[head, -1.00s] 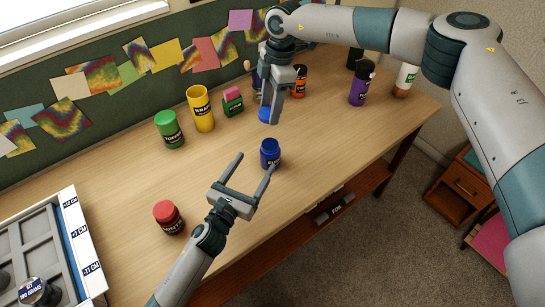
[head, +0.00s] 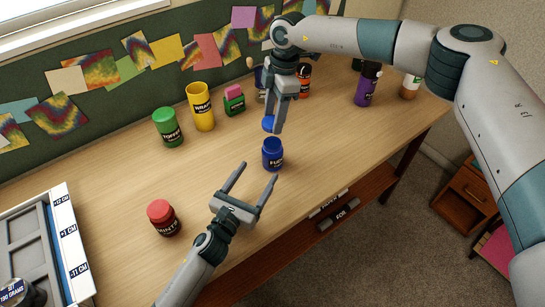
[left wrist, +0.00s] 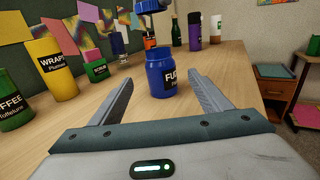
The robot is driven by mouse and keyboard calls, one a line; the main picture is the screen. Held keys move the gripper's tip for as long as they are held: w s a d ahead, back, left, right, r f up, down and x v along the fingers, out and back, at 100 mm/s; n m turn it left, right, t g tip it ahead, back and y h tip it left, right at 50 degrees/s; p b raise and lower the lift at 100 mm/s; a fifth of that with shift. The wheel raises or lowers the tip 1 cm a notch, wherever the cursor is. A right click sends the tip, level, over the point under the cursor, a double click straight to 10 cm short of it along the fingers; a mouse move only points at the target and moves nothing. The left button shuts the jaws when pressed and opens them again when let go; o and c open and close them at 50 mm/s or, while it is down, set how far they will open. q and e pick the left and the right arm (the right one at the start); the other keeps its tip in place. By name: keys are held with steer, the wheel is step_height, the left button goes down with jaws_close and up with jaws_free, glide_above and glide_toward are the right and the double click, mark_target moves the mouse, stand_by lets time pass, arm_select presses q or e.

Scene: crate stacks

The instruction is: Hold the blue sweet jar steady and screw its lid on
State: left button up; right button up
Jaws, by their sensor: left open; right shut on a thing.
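The blue sweet jar (head: 273,155) stands upright and open-topped on the desk; it also shows in the left wrist view (left wrist: 161,76). My left gripper (head: 258,172) is open, its two fingers pointing toward the jar, with the jar just beyond the fingertips and not gripped. My right gripper (head: 275,118) is shut on the blue lid (head: 268,123) and holds it above the desk, a little behind and above the jar. The right fingers partly hide the lid.
A red jar (head: 163,217) stands left of my left gripper. Green (head: 168,127), yellow (head: 201,107) and pink-lidded (head: 234,100) containers stand at the back left. A purple bottle (head: 366,86) stands at the back right. A grey tray (head: 70,245) is at the left. The desk around the jar is clear.

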mark_target(276, 145)
arm_select(q)
steer(key=shift+w+d, duration=0.1)
steer(key=shift+w, duration=0.05)
steer(key=x, duration=1.1)
steer(key=shift+w+d, duration=0.1)
steer(key=shift+w, duration=0.2)
steer(key=c, duration=1.6)
arm_select(e)
steer(key=shift+f, duration=2.5)
steer(key=shift+f, duration=0.9)
steer(key=shift+f, duration=0.55)
